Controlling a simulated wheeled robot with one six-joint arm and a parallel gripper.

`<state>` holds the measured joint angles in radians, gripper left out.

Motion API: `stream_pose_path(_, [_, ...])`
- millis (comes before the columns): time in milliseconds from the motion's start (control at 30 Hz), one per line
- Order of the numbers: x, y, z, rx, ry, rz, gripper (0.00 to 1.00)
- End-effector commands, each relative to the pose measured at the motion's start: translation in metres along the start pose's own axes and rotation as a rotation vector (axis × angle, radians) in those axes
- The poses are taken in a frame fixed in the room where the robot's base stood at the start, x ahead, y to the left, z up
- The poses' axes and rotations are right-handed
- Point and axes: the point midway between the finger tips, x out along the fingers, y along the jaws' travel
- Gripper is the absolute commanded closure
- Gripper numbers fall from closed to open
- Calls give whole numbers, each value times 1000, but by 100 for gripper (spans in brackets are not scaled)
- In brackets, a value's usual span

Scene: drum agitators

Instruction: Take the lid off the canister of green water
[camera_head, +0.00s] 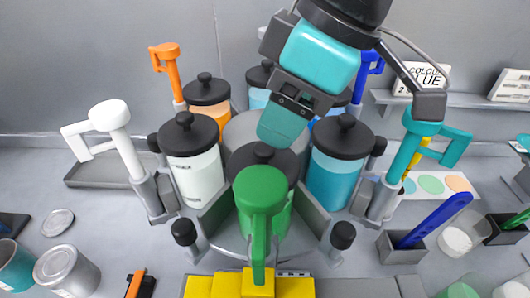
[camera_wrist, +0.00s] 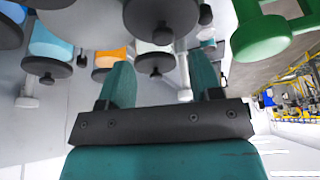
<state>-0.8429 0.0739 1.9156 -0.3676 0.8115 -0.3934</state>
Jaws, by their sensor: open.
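The canister of green water (camera_head: 281,218) stands at the front of the ring, largely hidden behind a green crank handle (camera_head: 262,195). Its black lid (camera_head: 250,158) is on, with a round knob on top. My gripper (camera_head: 282,135) comes down from above, its teal fingers just above and behind that lid in the head view. In the wrist view my gripper (camera_wrist: 161,65) has its two fingers apart, with nothing held between them. A large black lid with a knob (camera_wrist: 160,18) shows beyond the fingertips, close to the green handle (camera_wrist: 260,38).
A white canister (camera_head: 195,175) stands left and a teal one (camera_head: 331,185) right, both black-lidded. An orange canister (camera_head: 210,95) is behind. White (camera_head: 110,118) and teal (camera_head: 420,140) handles rise at the sides.

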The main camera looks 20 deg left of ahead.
Motion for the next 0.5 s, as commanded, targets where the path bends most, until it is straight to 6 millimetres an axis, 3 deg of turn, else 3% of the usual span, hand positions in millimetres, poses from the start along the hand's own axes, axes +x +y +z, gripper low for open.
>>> stream_pose_path(333, [43,-4,1,-2,-5,-5,42])
stream_pose_path(500, [54,-4,1,-3,0,-1,42])
